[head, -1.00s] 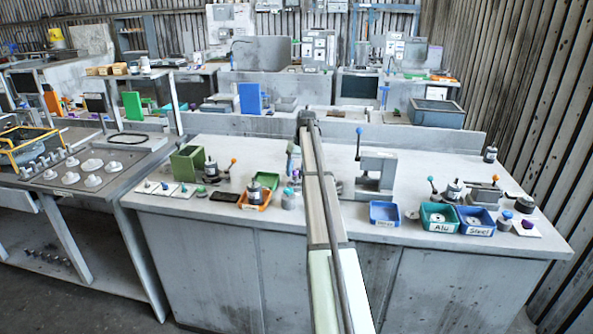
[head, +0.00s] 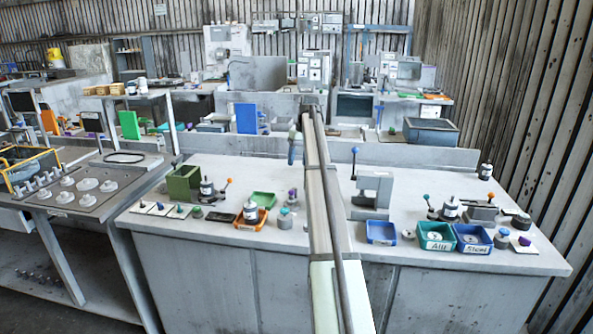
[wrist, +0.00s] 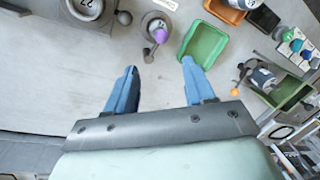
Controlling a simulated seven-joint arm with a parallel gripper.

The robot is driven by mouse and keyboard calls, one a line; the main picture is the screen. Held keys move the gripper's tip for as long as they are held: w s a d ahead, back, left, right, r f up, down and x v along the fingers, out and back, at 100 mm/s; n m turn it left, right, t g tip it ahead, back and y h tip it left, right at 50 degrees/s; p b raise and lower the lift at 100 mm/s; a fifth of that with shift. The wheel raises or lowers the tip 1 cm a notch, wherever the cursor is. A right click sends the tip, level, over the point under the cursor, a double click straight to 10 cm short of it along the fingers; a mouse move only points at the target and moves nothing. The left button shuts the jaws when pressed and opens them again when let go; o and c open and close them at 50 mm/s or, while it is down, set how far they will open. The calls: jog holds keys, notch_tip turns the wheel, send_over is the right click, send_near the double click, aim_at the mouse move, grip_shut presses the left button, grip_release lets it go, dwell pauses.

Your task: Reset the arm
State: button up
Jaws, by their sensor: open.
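My gripper (head: 296,148) is above the workbench (head: 230,280) in the head view, at the far end of my arm. In the wrist view its two blue fingers stand wide apart, and my open gripper (wrist: 159,64) has nothing between the fingertips. A small grey cylinder with a purple top (wrist: 160,32) lies beyond the fingertips in the wrist view. A green tray (wrist: 206,42) is beyond the right finger and close to it in the picture. My arm hides a strip of the bench middle in the head view.
On the bench left are a green box-like fixture (head: 183,183) and an orange tray (head: 250,225). On the right are a grey lever press (head: 372,192), a blue tray (head: 381,240), and trays labelled Alu (head: 435,244) and Steel (head: 473,247). The front strip is mostly clear.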

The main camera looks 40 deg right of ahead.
jog(key=shift+d+r, duration=0.1)
jog(key=shift+r, duration=0.5)
